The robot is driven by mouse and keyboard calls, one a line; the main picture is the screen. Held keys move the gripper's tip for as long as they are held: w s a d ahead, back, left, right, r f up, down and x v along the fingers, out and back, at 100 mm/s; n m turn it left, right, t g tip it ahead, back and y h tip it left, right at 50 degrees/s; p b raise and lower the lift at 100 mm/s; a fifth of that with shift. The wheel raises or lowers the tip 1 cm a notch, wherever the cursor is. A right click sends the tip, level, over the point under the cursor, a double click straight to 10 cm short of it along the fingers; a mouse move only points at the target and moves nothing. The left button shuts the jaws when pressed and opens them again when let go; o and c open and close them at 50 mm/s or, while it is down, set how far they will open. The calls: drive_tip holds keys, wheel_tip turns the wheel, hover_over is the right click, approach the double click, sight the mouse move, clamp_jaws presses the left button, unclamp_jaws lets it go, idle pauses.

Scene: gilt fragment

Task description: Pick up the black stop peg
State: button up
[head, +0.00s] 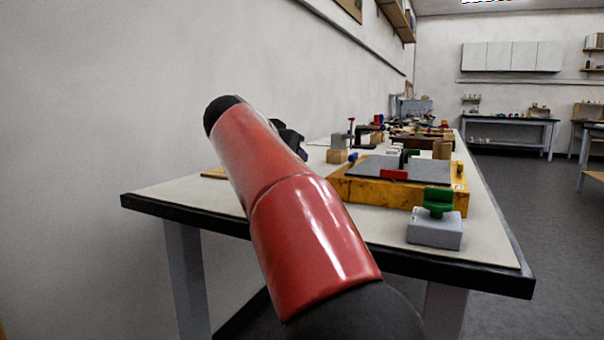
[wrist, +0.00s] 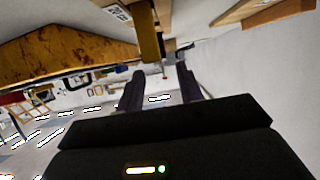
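I cannot clearly pick out the black stop peg. A small dark upright piece (head: 402,159) stands at the grey plate on the yellow fixture (head: 375,192) in the head view, but it is too small to name for sure. My gripper shows as a dark shape (head: 290,138) partly hidden behind my red arm, above the left part of the bench. In the wrist view my gripper (wrist: 160,75) is open, its two dark fingers apart with nothing seen held between them. The yellow fixture (wrist: 65,45) fills the upper left of that tilted view.
The bench (head: 480,235) runs away along the wall. A grey block with a green knob (head: 437,228) stands at its near right. A wooden block (head: 337,156) is left of the fixture, and a thin wooden piece (head: 213,173) lies near the wall. Tools crowd the far end.

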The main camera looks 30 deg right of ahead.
drive_tip(key=x, duration=0.5)
drive_tip(key=shift+w+a+f, duration=0.15)
clamp_jaws()
